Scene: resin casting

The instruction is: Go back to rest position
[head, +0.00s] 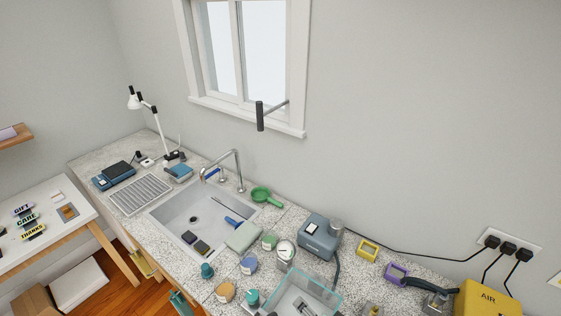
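My gripper and arm do not show in the head view, so I cannot see where the gripper is or whether it holds anything. The view looks down on a speckled stone counter (272,222) along the wall.
Around the sink stand a grey-blue machine (318,236), a green strainer (262,194), several small jars and a clear open tank (304,290). A yellow AIR unit (490,297) is at bottom right. A white desk lamp (148,104) stands at the far left end.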

